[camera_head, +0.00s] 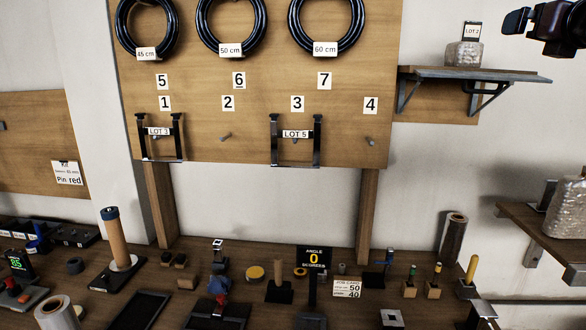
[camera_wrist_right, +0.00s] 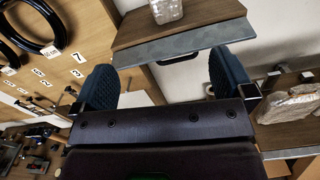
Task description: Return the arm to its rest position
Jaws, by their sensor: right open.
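My right gripper (camera_head: 517,20) is at the top right of the head view, in front of the wall and above the height of the upper shelf. It holds nothing. In the right wrist view my right gripper (camera_wrist_right: 163,78) shows two dark blue ribbed fingers spread wide apart, with only air between them. Beyond the fingers is the upper shelf (camera_wrist_right: 185,38), apart from them as far as I can tell. My left gripper is in neither view.
The upper wall shelf (camera_head: 475,74) bears a clear bag labelled LOT 2 (camera_head: 464,54). A lower shelf (camera_head: 535,228) at the right bears another bag (camera_head: 567,208). A wooden board (camera_head: 350,110) holds black hose coils. The bench (camera_head: 190,290) below is crowded with tools.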

